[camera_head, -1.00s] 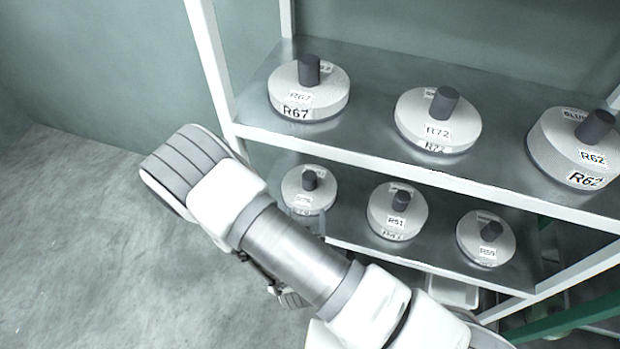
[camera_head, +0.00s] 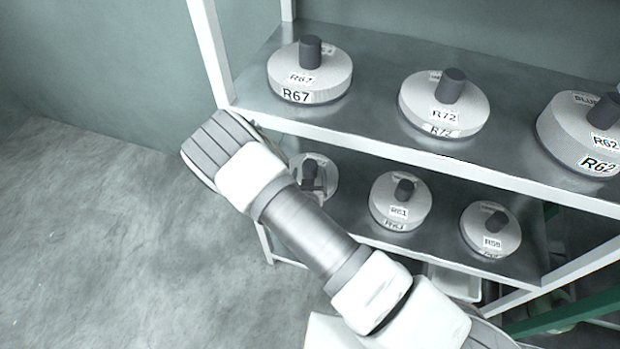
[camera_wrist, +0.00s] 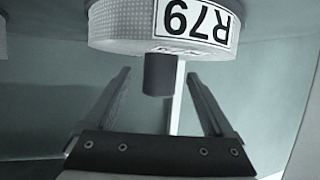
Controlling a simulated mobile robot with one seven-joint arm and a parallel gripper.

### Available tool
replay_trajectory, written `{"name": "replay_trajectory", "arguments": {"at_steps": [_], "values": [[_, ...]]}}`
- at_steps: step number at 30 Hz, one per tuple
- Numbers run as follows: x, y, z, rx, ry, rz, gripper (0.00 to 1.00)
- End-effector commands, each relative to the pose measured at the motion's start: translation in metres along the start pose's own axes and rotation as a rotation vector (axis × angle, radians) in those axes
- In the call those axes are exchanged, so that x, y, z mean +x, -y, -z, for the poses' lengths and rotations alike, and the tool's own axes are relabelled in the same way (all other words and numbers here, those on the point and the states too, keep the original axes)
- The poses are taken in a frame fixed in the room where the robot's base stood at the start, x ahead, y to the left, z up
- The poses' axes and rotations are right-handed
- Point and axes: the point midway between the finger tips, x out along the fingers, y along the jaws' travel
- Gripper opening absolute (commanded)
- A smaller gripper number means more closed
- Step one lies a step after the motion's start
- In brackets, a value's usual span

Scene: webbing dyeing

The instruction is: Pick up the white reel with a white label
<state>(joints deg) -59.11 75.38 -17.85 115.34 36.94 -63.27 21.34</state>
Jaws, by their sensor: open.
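Several white reels with white labels stand on the shelves. The one closest to my gripper, labelled R79 (camera_wrist: 125,28), shows upside down in the wrist view, with its dark post (camera_wrist: 160,75) pointing down the picture. In the head view this reel (camera_head: 325,170) stands at the left end of the lower shelf, partly hidden by my arm. My gripper (camera_wrist: 158,77) is open, one finger on each side of the post in the picture. Neither finger visibly touches the post; I cannot tell the depth between them.
On the lower shelf (camera_head: 350,236) stand reels R51 (camera_head: 385,218) and R59 (camera_head: 475,235). The upper shelf (camera_head: 375,75) holds R67 (camera_head: 335,85), R72 (camera_head: 415,105) and R62 (camera_head: 555,135). A white shelf upright (camera_head: 208,50) is close to my arm. Open floor (camera_head: 90,240) lies left.

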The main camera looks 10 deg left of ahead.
Motion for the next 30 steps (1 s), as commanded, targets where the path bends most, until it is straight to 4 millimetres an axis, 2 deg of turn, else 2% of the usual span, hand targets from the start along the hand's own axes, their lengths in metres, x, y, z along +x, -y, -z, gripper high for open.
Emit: {"name": "replay_trajectory", "arguments": {"at_steps": [3, 6, 14, 17, 27, 29, 30], "values": [[0.02, 0.0, -0.004, 0.001, -0.002, 0.001, 0.88], [0.03, 0.0, -0.003, 0.001, 0.0, 0.001, 0.88], [0.033, 0.0, -0.002, 0.001, 0.001, 0.001, 0.88], [0.033, 0.0, -0.002, 0.001, 0.001, 0.001, 0.74], [0.033, 0.0, -0.002, 0.001, 0.001, 0.001, 0.12], [0.033, 0.0, -0.002, 0.001, 0.001, 0.001, 0.02], [0.033, 0.0, -0.002, 0.001, 0.001, 0.001, 0.0]]}}
